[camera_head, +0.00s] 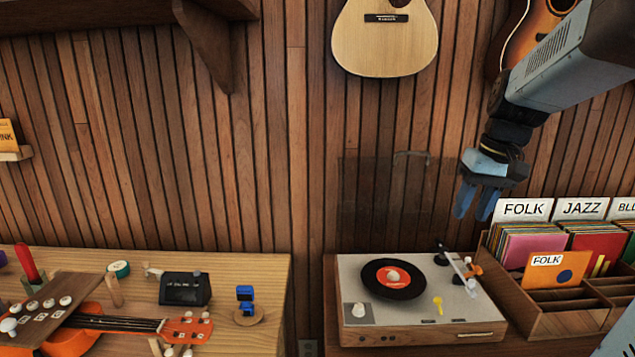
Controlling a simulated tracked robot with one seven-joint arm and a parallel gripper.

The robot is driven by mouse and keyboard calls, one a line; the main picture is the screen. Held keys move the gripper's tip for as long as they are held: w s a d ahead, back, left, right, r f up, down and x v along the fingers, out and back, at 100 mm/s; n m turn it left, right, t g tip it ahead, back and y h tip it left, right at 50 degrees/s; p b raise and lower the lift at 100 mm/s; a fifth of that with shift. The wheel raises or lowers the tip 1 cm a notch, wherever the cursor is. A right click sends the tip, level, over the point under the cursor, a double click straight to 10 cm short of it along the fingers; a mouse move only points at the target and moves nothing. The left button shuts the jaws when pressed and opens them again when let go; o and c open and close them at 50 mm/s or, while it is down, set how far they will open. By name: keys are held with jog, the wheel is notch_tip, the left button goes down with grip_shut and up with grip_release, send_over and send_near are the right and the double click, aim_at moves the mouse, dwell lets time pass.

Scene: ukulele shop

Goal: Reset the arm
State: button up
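My arm comes in from the upper right. My gripper (476,203) hangs in the air with its two blue fingers pointing down. A gap shows between the fingers, and nothing is seen between them. It is above the right part of the turntable (415,314), just left of the FOLK divider card (524,209) in the picture, and appears apart from both. The turntable carries a black record (371,279) with a red label, a white tonearm (458,266) and a raised clear lid (372,205).
A wooden record crate (568,324) with divider cards stands at the right. An orange ukulele (128,324), a black box (185,289) and a blue clip-on device (245,298) are on the left bench (245,268). Guitars (385,45) hang on the slatted wall. A gap separates the benches.

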jog(key=s+a+t+h, duration=0.1)
jog(key=s+a+t, duration=0.3)
jog(key=s, duration=0.8)
jog(key=shift+s+a+f+h, duration=0.25)
jog(key=shift+s+a+h, duration=0.05)
jog(key=shift+a, duration=0.7)
